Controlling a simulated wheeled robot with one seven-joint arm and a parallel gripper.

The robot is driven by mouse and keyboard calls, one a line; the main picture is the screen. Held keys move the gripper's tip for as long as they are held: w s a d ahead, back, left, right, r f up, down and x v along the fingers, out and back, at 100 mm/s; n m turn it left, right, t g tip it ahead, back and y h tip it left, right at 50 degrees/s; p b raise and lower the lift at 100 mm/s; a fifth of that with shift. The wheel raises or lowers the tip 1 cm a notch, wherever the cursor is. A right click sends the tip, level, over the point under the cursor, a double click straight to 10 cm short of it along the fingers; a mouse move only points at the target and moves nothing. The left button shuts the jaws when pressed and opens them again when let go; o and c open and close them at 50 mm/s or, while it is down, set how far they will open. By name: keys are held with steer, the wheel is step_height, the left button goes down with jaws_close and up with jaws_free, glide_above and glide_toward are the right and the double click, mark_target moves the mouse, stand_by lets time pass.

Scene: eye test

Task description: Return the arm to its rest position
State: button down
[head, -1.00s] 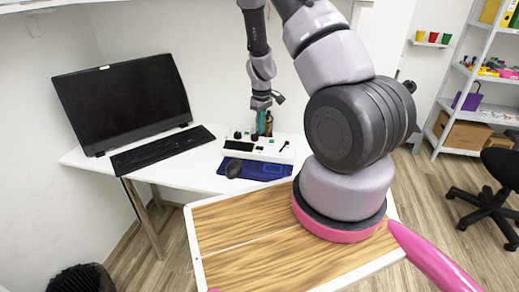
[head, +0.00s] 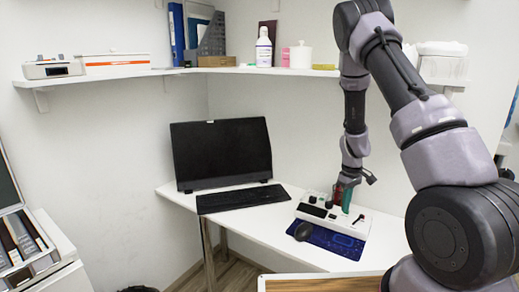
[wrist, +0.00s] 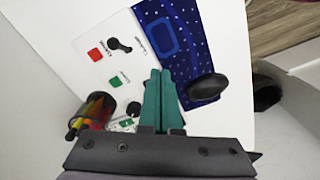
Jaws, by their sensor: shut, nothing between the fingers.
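My gripper (head: 347,203) is over the desk, at the white control panel (head: 352,220). In the wrist view its two green fingers (wrist: 160,95) are pressed together with nothing between them. The panel in that view (wrist: 100,40) carries a red button (wrist: 95,55), a green button (wrist: 115,82) and a black switch (wrist: 120,45). The arm is bent and reaches down from above to the desk. I cannot tell whether the fingertips touch the panel.
A dark cup of pens (wrist: 92,110) stands close beside the fingers. A black mouse (head: 303,231) lies on the blue mat (head: 338,242). The monitor (head: 221,152) and keyboard (head: 241,198) are to the left. A loaded wall shelf (head: 150,72) runs above the desk.

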steer(key=s+a+r+m+t+y, duration=0.1)
steer(key=s+a+r+m, duration=0.1)
steer(key=r, duration=0.7)
steer(key=s+a+r+m+t+y, duration=0.1)
steer(key=a+r, duration=0.1)
steer(key=r, duration=0.8)
steer(key=s+a+r+m+t+y, duration=0.1)
steer(key=s+a+r+m+t, duration=0.1)
steer(key=r, duration=0.7)
steer(key=s+r+m+t, duration=0.1)
steer(key=s+r+m, duration=0.1)
steer(key=s+r, duration=0.5)
steer(key=s+a+r+m+t+h, duration=0.1)
steer(key=s+r+m+t, duration=0.1)
steer(key=s+r, duration=0.5)
steer(key=s, duration=0.5)
steer(key=shift+r, duration=0.2)
steer(key=shift+w+a, duration=0.1)
